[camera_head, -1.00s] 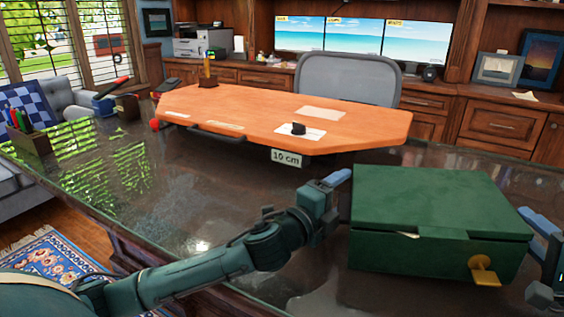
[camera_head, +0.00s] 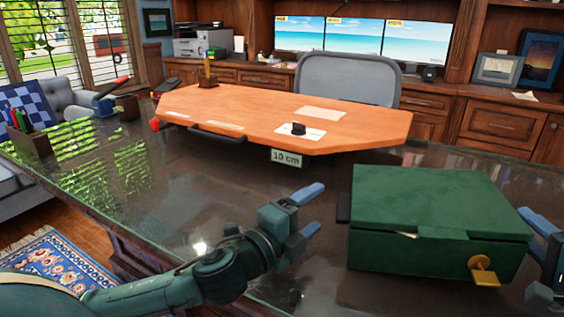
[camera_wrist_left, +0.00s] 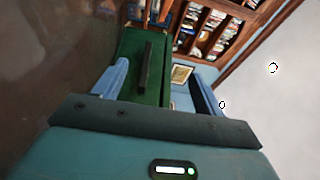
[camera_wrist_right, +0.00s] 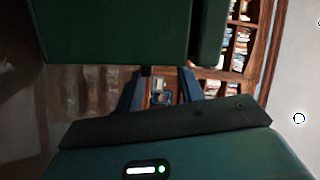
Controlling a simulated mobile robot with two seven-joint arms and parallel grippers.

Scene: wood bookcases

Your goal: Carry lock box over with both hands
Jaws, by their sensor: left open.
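The green lock box (camera_head: 435,205) sits closed on the glossy desk at right, with a gold clasp (camera_head: 483,270) on its front. A black handle (camera_head: 343,207) sticks out of its left side. My left gripper (camera_head: 315,211) is open and empty, just left of that handle and apart from it. In the left wrist view, the handle (camera_wrist_left: 145,68) stands on the box's green side, beyond the fingertips. My right gripper (camera_wrist_right: 163,72) is at the box's right side, with its fingers apart. A small dark piece (camera_wrist_right: 147,70) under the box edge shows near one fingertip.
An orange wooden desktop board (camera_head: 240,115) lies across the back of the desk, with a "10 cm" tag (camera_head: 286,158) at its front edge. The glossy desk (camera_head: 190,190) is clear at the middle left. A pen holder (camera_head: 30,138) stands at far left.

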